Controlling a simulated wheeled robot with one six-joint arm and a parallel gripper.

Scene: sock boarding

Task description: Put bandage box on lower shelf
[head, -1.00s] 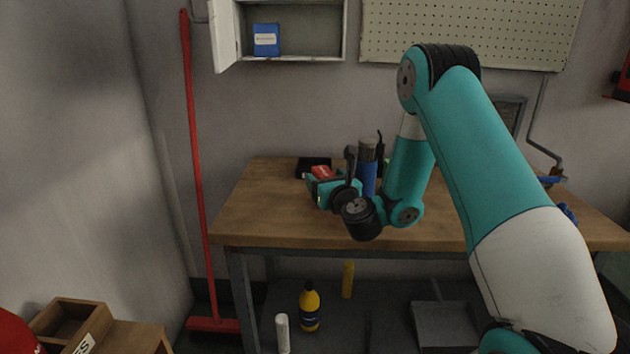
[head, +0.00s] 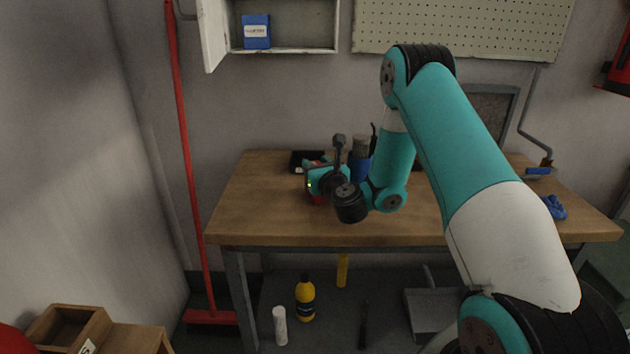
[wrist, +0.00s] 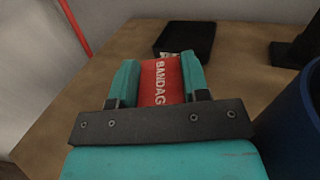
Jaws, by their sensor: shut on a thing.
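The red bandage box (wrist: 161,82), with white lettering, is between the two teal fingers of my gripper (wrist: 160,80) in the wrist view. My gripper is shut on it. In the head view my gripper (head: 315,182) is over the left part of the workbench, and only a little red of the box (head: 318,199) shows below it. I cannot tell if the box touches the bench top. The lower shelf (head: 385,295) lies under the workbench top (head: 265,205), with several things standing on it.
A yellow bottle (head: 305,302), a white tube (head: 280,326) and a dustpan (head: 428,309) are on the lower shelf. A black tray (wrist: 186,40) and a blue cylinder (wrist: 295,115) are near my gripper. A red broom (head: 185,150) leans at the left.

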